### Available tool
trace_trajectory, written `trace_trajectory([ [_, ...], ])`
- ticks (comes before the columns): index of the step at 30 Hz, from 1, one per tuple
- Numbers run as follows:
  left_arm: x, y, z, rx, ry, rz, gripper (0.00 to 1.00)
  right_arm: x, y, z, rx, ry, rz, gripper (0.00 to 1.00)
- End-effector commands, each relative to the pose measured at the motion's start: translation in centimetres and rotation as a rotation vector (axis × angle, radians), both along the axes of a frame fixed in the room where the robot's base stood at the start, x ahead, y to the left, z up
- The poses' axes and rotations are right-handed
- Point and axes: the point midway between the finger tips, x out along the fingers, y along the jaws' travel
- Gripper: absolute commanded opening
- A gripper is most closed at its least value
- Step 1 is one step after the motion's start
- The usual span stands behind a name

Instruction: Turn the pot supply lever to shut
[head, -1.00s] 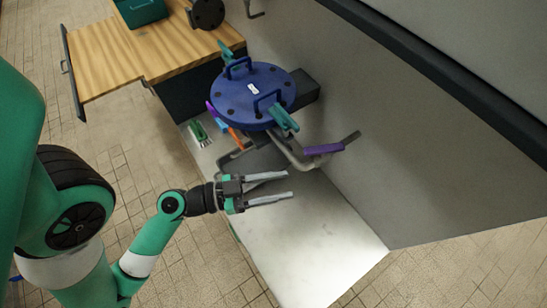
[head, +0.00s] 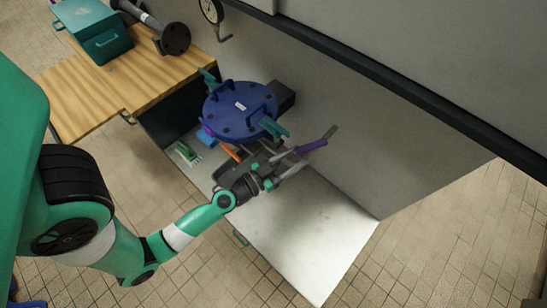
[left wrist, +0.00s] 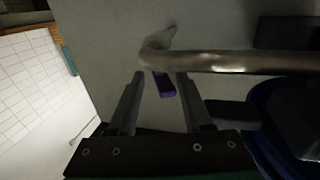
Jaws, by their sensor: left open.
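A lever with a purple grip (head: 312,146) sticks out on the right of the blue round-lidded pot (head: 240,110), beside the grey wall. I see no label on it. My left gripper (head: 296,162) is open just to the lower left of this grip, partly covering the pipework below the pot. In the left wrist view, the purple grip (left wrist: 164,84) shows between the tips of the open fingers (left wrist: 161,79), with a metal pipe (left wrist: 235,62) crossing just beyond them. I cannot tell whether the fingers touch the grip. My right gripper is not in view.
An orange handle (head: 230,152) and a green brush (head: 187,153) are left of the gripper. A wooden bench (head: 110,90) holds a teal box (head: 92,28).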

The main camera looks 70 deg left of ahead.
Motion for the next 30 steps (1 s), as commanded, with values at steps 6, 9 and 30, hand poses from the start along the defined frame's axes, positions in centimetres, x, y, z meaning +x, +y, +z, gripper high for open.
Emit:
trace_trajectory([
  [6, 3.2, 0.3, 0.8, -0.002, -0.009, 0.046, 0.50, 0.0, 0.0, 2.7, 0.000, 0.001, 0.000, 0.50],
  [9, 3.1, 0.2, 0.6, -0.002, -0.001, 0.114, 0.50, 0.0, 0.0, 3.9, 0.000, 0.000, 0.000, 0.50],
  [30, -7.8, -3.7, 1.4, 0.010, -0.053, 0.141, 0.50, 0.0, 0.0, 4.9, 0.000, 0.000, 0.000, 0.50],
])
